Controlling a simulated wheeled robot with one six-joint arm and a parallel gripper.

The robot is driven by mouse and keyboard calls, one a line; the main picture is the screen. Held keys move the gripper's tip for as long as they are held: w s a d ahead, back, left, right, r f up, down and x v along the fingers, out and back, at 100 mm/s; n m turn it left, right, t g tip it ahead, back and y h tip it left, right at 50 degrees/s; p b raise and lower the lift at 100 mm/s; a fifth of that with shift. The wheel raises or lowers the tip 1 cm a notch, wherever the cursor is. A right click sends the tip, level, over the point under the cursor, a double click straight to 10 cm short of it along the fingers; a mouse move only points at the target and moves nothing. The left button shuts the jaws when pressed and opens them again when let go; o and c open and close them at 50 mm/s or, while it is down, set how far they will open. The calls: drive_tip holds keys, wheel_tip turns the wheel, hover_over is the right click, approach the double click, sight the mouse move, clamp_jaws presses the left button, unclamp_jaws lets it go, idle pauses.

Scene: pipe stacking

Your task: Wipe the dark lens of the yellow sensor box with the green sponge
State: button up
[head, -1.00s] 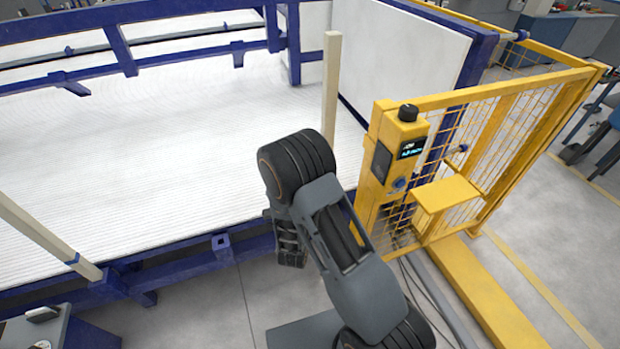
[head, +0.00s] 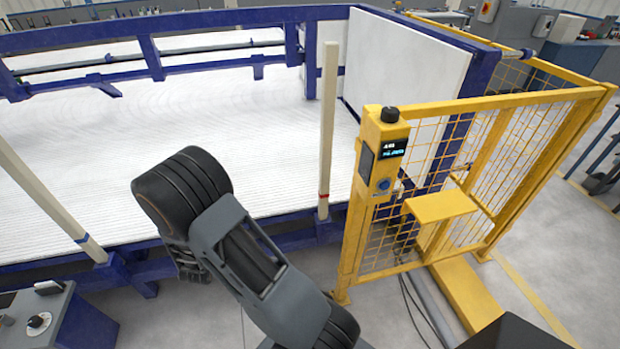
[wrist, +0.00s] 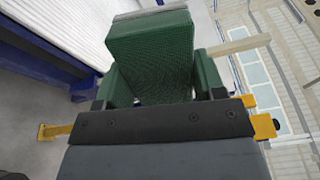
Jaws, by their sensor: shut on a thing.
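The yellow sensor box (head: 375,132) stands upright on a yellow post at the corner of the mesh fence in the head view. Its dark lens (head: 366,163) is a dark panel on its left-hand side, seen at a slant. In the wrist view my gripper (wrist: 162,82) is shut on the green sponge (wrist: 150,55), a block with a grey strip at its far end. The sponge is apart from the sensor box, which I cannot make out in the wrist view. My arm hides the gripper and sponge in the head view.
A yellow mesh fence (head: 500,165) with a small yellow shelf (head: 440,206) stands right of the box. A pale upright post (head: 328,130) stands left of it. The blue-framed white bed (head: 260,120) fills the back.

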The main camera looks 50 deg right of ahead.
drive_tip(key=s+d+r+m+g+h+b, duration=0.2)
drive_tip(key=s+d+m+g, duration=0.1)
drive_tip(key=d+m+g, duration=0.3)
drive_tip(key=s+d+r+m+g+h+b, duration=0.1)
drive_tip(key=s+d+r+m+g+h, duration=0.2)
drive_tip(key=d, duration=0.5)
drive_tip(key=m+g+y+b, duration=0.5)
drive_tip(key=m+g, duration=0.8)
approach(360, 165)
drive_tip(key=f, duration=0.1)
drive_tip(key=shift+w+d+b+x, duration=0.15)
drive_tip(key=shift+b+x, duration=0.45)
drive_tip(key=shift+x, duration=0.5)
drive_tip(key=shift+w+d+b+x, duration=0.15)
drive_tip(key=shift+b+x, duration=0.4)
drive_tip(key=shift+x, duration=0.6)
drive_tip(key=shift+p+x, duration=0.45)
drive_tip(key=shift+x, duration=0.4)
drive_tip(key=shift+a, duration=0.1)
drive_tip(key=shift+s+a+p, duration=0.8)
drive_tip(key=shift+s+a, duration=0.3)
drive_tip(key=shift+s, duration=0.3)
drive_tip(key=shift+s+a+r+p, duration=0.1)
drive_tip(key=shift+s+a+p, duration=0.4)
drive_tip(key=shift+s, duration=0.25)
drive_tip(key=shift+s+a+p, duration=0.4)
drive_tip(key=shift+s+p, duration=0.05)
drive_tip(key=shift+s, duration=0.3)
drive_tip(key=shift+w+p, duration=0.1)
drive_tip(key=shift+p, duration=0.3)
